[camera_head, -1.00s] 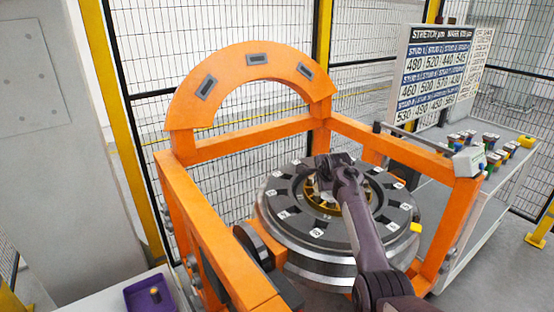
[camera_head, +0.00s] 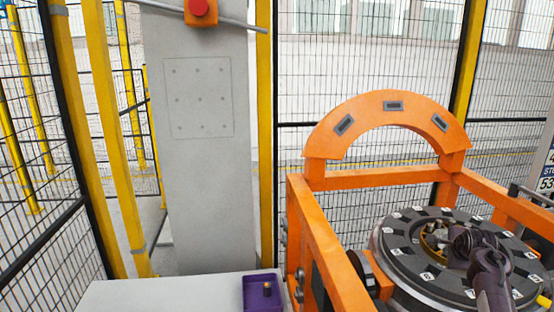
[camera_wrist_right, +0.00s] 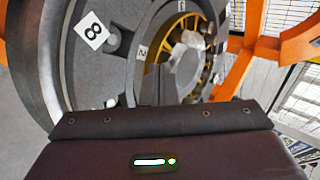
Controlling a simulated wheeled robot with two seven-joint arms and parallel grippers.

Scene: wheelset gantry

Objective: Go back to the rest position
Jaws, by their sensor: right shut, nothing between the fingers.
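My right gripper (camera_head: 462,243) is over the middle of the grey wheelset (camera_head: 405,262), near its gold hub ring (camera_head: 430,240). Its fingers are shut with nothing visible between them. In the right wrist view the gripper fingers (camera_wrist_right: 160,88) stand in front of the wheel face (camera_wrist_right: 110,65), which carries white number tags such as an 8 (camera_wrist_right: 92,31). I cannot tell whether the fingers touch the hub. My left gripper is not in view.
An orange gantry frame (camera_head: 390,176) with an arch surrounds the wheelset. A purple tray (camera_head: 250,292) with a small dark part sits on a pale table (camera_head: 170,295). A grey column (camera_head: 205,200) with a red button (camera_head: 199,7) and mesh fencing stand behind.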

